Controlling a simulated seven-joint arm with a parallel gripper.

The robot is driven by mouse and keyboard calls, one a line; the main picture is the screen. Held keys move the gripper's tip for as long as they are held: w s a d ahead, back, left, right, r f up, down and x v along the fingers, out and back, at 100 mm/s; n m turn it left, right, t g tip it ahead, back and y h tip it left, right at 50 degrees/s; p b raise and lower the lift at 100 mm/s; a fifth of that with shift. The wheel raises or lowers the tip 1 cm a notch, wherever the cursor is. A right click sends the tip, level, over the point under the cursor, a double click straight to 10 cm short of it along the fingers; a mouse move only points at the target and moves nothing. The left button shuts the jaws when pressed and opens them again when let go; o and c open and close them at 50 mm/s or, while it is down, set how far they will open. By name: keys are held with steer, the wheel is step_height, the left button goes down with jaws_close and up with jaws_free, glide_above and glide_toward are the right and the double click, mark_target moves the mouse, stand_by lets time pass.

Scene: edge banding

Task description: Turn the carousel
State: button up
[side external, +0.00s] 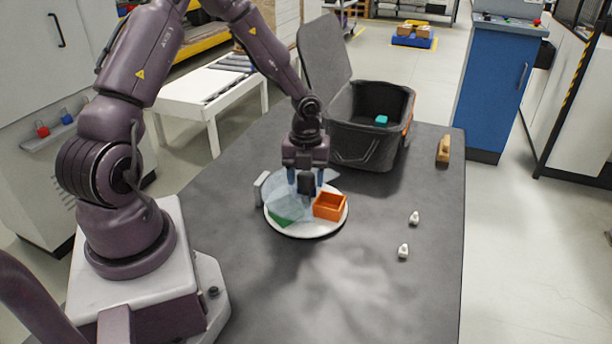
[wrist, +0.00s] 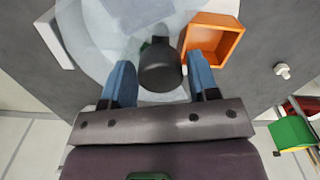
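The carousel is a round white turntable (side external: 318,232) on the dark table. A translucent pale-blue cover (side external: 283,203) lies over part of it. An open orange box (side external: 327,212) sits on its right side, and a green piece (side external: 284,216) shows under the cover's front edge. A dark upright knob (wrist: 160,70) stands on the carousel. My gripper (side external: 306,180) is low over the carousel, its blue fingers open on either side of the knob. In the wrist view (wrist: 160,72), narrow gaps show between the fingers and the knob. The orange box (wrist: 211,42) is just beyond the right finger.
A grey block (side external: 261,188) stands at the carousel's left edge. A black bin (side external: 363,146) with a raised lid and a teal block (side external: 381,120) inside stands behind. Two small white pieces (side external: 414,218) (side external: 403,251) and a wooden piece (side external: 444,149) lie right. The table's front is clear.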

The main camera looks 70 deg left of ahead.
steer(key=shift+o, duration=1)
step_height(320, 180, up, 13)
steer(key=s+d+r+n+t, duration=0.5)
steer(key=s+d+r+n, duration=0.9)
steer(key=n, duration=1)
steer(key=shift+s+d+r+t, duration=0.15)
steer(key=shift+s+d+t, duration=0.2)
steer(key=shift+d, duration=0.25)
